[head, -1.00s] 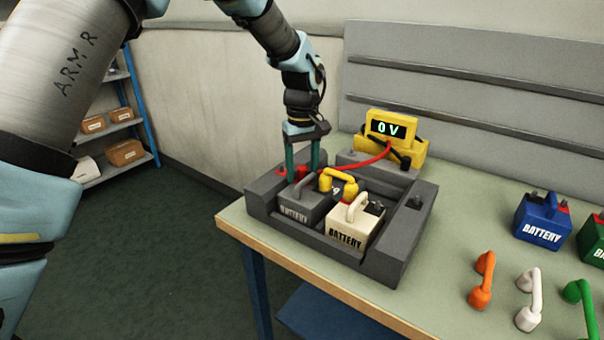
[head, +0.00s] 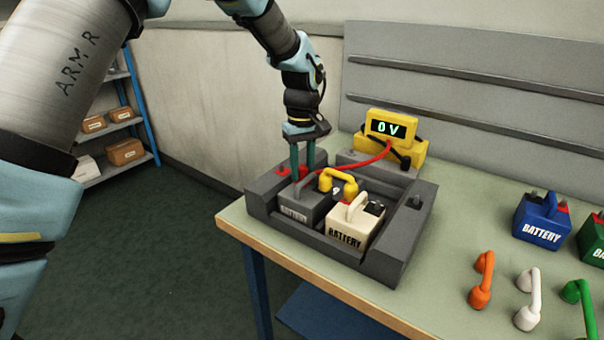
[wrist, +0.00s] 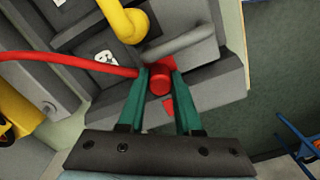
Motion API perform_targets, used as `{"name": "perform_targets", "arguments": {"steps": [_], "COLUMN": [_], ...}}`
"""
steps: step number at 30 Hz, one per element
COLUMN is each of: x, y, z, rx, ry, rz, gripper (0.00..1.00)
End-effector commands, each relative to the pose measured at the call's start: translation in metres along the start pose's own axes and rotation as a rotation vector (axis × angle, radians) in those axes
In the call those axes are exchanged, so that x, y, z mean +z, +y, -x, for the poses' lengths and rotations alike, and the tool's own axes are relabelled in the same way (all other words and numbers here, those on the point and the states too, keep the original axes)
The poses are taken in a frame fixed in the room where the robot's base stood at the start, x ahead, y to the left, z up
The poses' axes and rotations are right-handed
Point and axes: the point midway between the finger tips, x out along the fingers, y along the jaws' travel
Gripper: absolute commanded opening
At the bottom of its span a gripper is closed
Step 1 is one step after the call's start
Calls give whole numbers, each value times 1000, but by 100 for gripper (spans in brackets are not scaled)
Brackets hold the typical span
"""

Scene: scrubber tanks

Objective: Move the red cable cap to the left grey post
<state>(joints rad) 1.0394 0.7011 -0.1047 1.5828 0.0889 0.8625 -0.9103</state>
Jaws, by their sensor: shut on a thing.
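The red cable cap (wrist: 160,82) sits between my gripper's fingertips (wrist: 160,84), and my gripper is shut on it. In the head view my gripper (head: 303,172) points down at the left end of the grey tray (head: 375,268), behind the grey battery (head: 302,212). The red cable (head: 368,161) runs from the yellow meter to the cap. The left grey post does not show clearly; my fingers and the cap hide that spot. I cannot tell whether the cap touches a post. A red patch (wrist: 168,105) shows beside the cap.
The yellow meter (head: 392,128) reads 0 V. A white battery (head: 352,228) and a yellow link (head: 338,180) are in the tray. A grey post (head: 418,201) stands on the tray's right side. Blue and green batteries and orange, white and green links are on the right.

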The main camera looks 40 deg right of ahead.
Motion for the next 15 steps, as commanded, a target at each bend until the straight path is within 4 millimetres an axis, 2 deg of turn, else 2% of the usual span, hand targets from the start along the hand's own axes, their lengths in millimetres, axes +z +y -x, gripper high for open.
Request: {"name": "perform_targets", "arguments": {"steps": [3, 15], "x": [0, 0], "y": [0, 0], "z": [0, 0], "rx": [0, 0], "ry": [0, 0], "rz": [0, 0], "gripper": [0, 0]}}
